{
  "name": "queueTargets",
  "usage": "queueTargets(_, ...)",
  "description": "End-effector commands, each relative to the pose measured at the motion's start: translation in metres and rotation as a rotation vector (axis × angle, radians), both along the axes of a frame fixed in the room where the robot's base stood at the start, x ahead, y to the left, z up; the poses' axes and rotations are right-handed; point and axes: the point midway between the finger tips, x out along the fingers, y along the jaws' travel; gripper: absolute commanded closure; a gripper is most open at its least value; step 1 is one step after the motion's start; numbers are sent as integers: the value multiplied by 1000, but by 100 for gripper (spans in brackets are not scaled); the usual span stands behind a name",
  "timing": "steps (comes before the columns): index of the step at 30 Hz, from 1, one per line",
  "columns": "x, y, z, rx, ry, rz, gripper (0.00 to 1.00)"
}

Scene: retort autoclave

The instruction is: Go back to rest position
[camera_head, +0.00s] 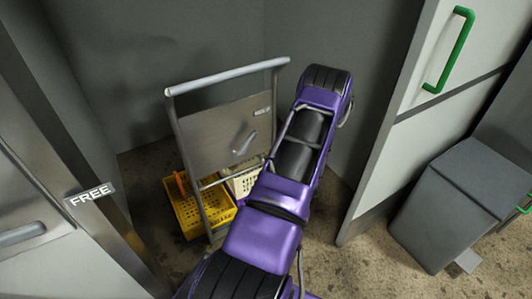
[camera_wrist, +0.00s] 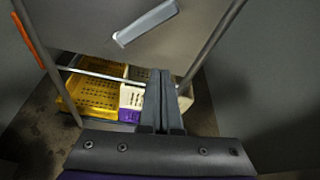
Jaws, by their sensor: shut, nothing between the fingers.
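My gripper (camera_wrist: 161,102) shows in the wrist view with its two dark fingers together and nothing between them. It points toward a metal cart (camera_wrist: 185,60) with a flat panel and a light handle on it. In the head view my purple arm reaches forward and hides the gripper. The cart (camera_head: 205,138) stands just left of the arm, in a corner. I cannot tell how far the fingers are from the cart.
A yellow basket (camera_head: 185,213) and a white basket (camera_head: 240,184) sit low at the cart. A grey bin (camera_head: 455,200) stands at the right, by a cabinet door with a green handle (camera_head: 449,50). Some floor is bare.

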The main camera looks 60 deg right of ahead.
Motion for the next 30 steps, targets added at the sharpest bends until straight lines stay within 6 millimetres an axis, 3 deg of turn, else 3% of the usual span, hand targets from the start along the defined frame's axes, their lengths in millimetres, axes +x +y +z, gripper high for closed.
queueTargets(23, -4, 6, 3, -2, 1, 4, 100)
queueTargets(26, 8, 9, 14, -30, 23, 63, 100)
queueTargets(30, 52, 27, 55, -144, 118, 294, 100)
